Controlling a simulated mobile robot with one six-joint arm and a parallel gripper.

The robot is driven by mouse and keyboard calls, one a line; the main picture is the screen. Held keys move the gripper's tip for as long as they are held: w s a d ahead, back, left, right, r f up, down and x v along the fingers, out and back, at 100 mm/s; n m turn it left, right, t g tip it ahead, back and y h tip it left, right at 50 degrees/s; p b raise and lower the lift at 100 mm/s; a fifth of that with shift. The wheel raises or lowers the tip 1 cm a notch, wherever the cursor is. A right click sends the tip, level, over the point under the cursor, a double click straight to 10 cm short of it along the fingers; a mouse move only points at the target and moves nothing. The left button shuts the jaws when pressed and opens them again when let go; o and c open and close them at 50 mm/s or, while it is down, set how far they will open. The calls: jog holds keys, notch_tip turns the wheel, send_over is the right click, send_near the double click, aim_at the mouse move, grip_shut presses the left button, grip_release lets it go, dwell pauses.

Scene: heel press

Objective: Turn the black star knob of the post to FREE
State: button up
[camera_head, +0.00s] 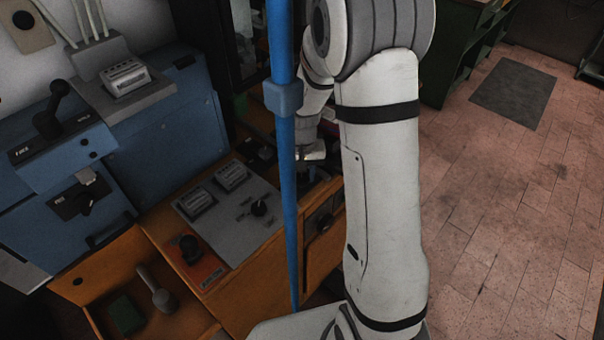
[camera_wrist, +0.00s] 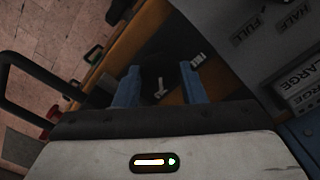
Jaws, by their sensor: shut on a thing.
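My gripper (camera_wrist: 159,72) has its two blue fingers on either side of a dark, poorly lit shape in the wrist view. This shape fits the black star knob (camera_wrist: 148,82), but its outline and star form are hard to make out. A small pale mark shows between the fingers, and a small white label (camera_wrist: 198,61) lies just beyond the right finger. I cannot read the knob's setting. In the head view my gripper end (camera_head: 315,160) is at the right end of the orange cabinet, partly hidden by the blue pole and my arm; the post and knob are not clear there.
A blue pole (camera_head: 283,130) stands close beside my arm. A grey panel (camera_head: 240,235) with a selector knob tops the orange cabinet (camera_head: 310,265). Another black knob (camera_head: 190,246) sits on an orange plate. A blue machine (camera_head: 160,135) stands left. Tiled floor at right is mostly clear.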

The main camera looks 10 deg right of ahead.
jog(key=n+b, duration=0.1)
jog(key=n, duration=0.3)
jog(key=shift+f+b, duration=0.1)
jog(key=shift+b, duration=0.3)
jog(key=n+b, duration=0.1)
jog(key=n, duration=0.3)
jog(key=shift+n, duration=0.4)
jog(key=n+b, duration=0.1)
jog(key=n, duration=0.3)
jog(key=shift+n, duration=0.3)
jog(key=shift+n+b, duration=0.6)
jog(key=shift+n, duration=1.4)
jog(key=o, duration=1)
